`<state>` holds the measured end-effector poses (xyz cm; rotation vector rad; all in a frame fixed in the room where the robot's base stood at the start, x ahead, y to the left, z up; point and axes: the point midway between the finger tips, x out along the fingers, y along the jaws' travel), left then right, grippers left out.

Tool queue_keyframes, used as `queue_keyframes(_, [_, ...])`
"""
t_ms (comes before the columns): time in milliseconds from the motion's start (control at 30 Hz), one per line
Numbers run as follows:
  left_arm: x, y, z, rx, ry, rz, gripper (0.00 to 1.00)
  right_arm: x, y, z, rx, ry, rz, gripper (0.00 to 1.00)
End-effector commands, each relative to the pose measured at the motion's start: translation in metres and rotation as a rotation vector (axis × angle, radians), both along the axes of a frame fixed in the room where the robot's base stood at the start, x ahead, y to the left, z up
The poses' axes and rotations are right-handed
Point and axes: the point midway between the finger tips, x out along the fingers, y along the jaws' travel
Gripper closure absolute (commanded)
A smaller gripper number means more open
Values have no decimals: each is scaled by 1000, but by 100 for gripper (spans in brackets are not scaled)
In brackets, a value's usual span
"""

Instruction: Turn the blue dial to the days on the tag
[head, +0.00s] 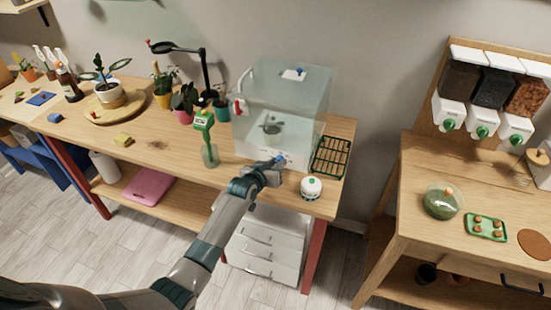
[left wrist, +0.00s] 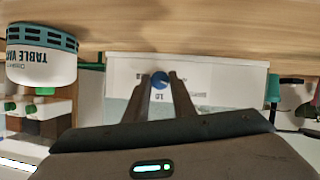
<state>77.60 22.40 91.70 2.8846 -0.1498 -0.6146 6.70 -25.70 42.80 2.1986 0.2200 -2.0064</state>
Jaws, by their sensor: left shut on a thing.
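The clear propagation box (head: 285,100) stands on the wooden bench with a white base front. The blue dial (left wrist: 160,80) sits on that white front, with small dark print around it, including what looks like "1.0" below it in the left wrist view. My left gripper (left wrist: 160,82) is shut on the dial, one finger on each side. In the head view my left gripper (head: 277,163) covers most of the dial at the box's front. A green-topped meter-like thing (head: 203,120) stands left of the box; its writing is too small to read. I cannot make out the tag.
The white round table vac (head: 311,188) stands close to the right of my left gripper and also shows in the left wrist view (left wrist: 42,60). A green grid tray (head: 331,157) lies right of the box.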

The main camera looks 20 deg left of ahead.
Motion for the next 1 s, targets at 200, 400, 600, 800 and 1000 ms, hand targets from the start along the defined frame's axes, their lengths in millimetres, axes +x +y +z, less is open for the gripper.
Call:
queue_keyframes(200, [0,-4,3,201,-8,0,99,0,0,13,0,0,0,100])
queue_keyframes(400, [0,-5,0,391,-15,0,99,0,0,10,0,0,0,100])
queue_keyframes(600, [0,-7,-3,581,-23,0,99,0,0,-2,0,0,0,100])
queue_keyframes(800, [0,-8,-6,770,-29,1,99,0,0,-21,0,-1,0,100])
queue_keyframes(1000, [0,-10,-7,945,-37,1,99,0,0,-42,0,-1,0,100])
